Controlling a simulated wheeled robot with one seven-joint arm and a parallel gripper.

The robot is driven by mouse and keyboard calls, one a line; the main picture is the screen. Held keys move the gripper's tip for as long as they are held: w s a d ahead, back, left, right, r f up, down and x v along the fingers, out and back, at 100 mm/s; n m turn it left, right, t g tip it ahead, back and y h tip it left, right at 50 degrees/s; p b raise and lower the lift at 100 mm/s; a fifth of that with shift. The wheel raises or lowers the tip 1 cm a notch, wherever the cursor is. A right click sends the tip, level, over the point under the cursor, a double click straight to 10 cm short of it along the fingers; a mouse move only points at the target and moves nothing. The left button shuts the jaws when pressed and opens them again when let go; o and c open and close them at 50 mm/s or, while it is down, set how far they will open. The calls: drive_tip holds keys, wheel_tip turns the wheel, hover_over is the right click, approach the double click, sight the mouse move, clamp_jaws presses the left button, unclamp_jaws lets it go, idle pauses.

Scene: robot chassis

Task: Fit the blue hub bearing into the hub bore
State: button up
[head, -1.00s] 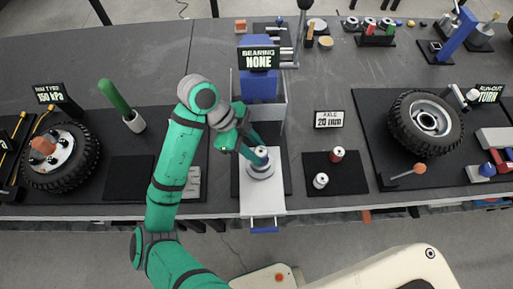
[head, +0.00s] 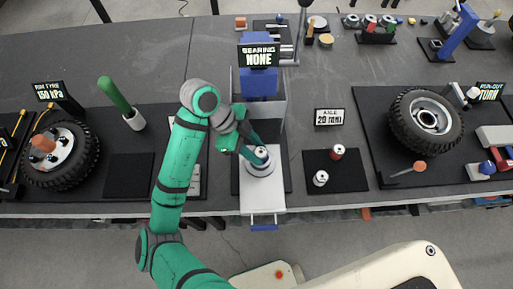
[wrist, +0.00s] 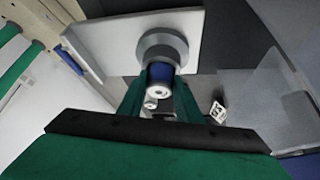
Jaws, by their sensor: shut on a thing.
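My gripper (wrist: 158,100) is shut on the blue hub bearing (wrist: 160,72), a short blue cylinder with a pale end face and a dark hole. The grey round hub (wrist: 162,44) is right by the bearing in the wrist view, on the white plate (wrist: 105,42). In the head view my gripper (head: 256,146) is over the hub (head: 260,168), and the bearing's pale top (head: 261,151) shows between the fingers. The bore is hidden by the bearing, so I cannot tell how deep it sits. The press display (head: 258,56) reads "BEARING NONE".
A red bearing (head: 337,152) and a silver or dark one (head: 320,178) stand on a black mat (head: 352,172) to the right. A sign (head: 329,117) reads "AXLE 20 mm". The blue press (head: 260,85) with clear panels stands behind the hub. Wheels flank both sides.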

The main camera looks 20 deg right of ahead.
drive_tip(key=shift+f, duration=0.2)
drive_tip(key=o, duration=1.3)
drive_tip(key=shift+c, duration=0.2)
drive_tip(key=v, duration=1)
drive_tip(key=shift+a+r, duration=0.25)
drive_tip(key=shift+r, duration=0.1)
drive_tip(key=shift+w, duration=0.2)
